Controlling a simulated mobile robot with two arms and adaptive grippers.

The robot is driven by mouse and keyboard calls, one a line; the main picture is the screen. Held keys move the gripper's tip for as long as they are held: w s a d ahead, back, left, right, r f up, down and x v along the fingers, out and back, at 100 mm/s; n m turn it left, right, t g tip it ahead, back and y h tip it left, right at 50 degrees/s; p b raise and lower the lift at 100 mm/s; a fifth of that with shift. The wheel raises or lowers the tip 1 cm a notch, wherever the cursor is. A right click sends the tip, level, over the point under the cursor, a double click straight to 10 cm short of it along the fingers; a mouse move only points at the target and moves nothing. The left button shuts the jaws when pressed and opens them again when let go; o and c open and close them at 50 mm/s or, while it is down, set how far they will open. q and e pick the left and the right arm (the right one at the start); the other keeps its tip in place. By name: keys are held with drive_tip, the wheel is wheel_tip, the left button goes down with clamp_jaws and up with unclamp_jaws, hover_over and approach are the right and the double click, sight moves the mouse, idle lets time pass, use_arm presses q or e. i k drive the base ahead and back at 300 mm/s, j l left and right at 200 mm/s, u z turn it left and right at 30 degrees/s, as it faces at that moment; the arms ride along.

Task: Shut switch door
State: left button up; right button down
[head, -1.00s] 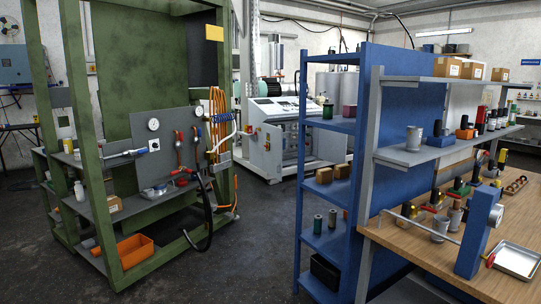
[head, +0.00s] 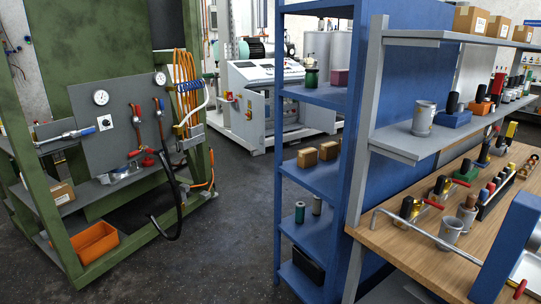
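I see no part that I can surely name as the switch door. A white and grey machine cabinet (head: 285,78) with a sloped control panel (head: 268,70) stands at the back centre. A grey panel (head: 252,120) at its front left looks like a door standing out from the body, but I cannot tell for sure. A small red and yellow part (head: 228,97) sits at the cabinet's left side. The blue shelf hides the cabinet's right side. Neither of my grippers shows in the head view.
A green frame (head: 35,150) with gauges, hoses and an orange bin (head: 94,242) stands on the left. A blue shelf (head: 320,185) and a wooden workbench (head: 400,240) with tools fill the right. Clear dark floor (head: 235,210) runs between them towards the cabinet.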

sight(255, 124)
drive_tip(key=i+u, duration=0.15)
drive_tip(key=i, duration=0.35)
drive_tip(key=i+l+u, duration=0.2)
drive_tip(key=i, duration=0.35)
drive_tip(key=i+l+u, duration=0.15)
drive_tip(key=i, duration=0.35)
